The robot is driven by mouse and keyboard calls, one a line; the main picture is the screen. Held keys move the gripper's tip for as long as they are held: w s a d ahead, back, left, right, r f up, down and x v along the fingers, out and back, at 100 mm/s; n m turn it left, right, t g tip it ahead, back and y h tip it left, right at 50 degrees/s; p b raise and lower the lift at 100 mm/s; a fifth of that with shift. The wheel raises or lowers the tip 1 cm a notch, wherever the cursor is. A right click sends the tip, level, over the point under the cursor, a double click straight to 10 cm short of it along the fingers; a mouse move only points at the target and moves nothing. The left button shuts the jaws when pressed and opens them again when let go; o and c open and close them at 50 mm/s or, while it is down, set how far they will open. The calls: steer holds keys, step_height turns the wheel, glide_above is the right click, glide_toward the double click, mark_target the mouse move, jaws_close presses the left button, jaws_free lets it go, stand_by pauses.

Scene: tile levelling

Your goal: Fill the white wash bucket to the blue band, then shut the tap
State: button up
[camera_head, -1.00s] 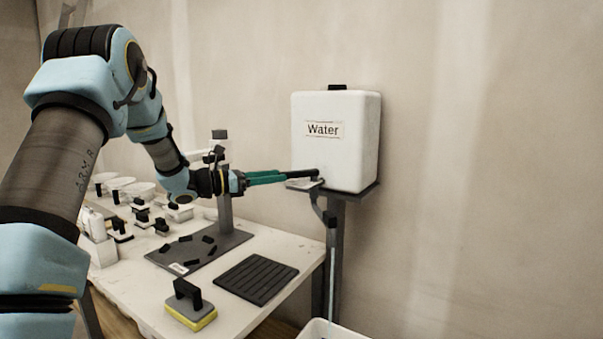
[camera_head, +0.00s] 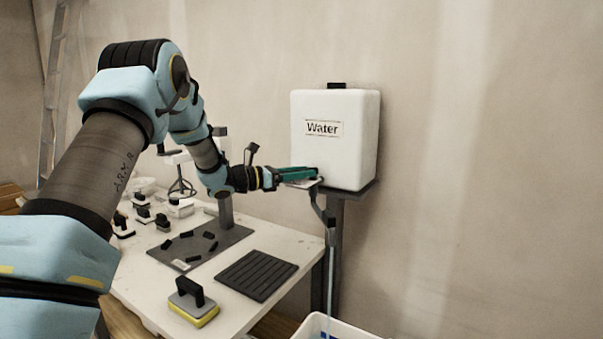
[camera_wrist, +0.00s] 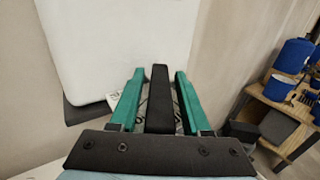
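The white water tank (camera_head: 336,140) labelled "Water" stands on a grey bracket, with the tap and spout (camera_head: 328,215) below it. A thin bluish stream (camera_head: 331,275) runs down from the spout into the white wash bucket (camera_head: 350,327), cut off by the bottom edge. A little blue shows inside the bucket; I cannot tell band from water. My gripper (camera_head: 317,172) has its green fingers at the tap, by the tank's lower front. In the wrist view the fingers (camera_wrist: 157,78) are apart, with a dark bar (camera_wrist: 160,100) between them and gaps on both sides.
The white table (camera_head: 215,310) left of the tank holds a black ribbed mat (camera_head: 256,274), a yellow sponge float (camera_head: 193,302) and a grey plate (camera_head: 200,247) with small black pieces. Blue containers (camera_wrist: 292,57) stand on a wooden shelf at right in the wrist view.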

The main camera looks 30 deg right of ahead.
jaws_close()
stand_by(1.1)
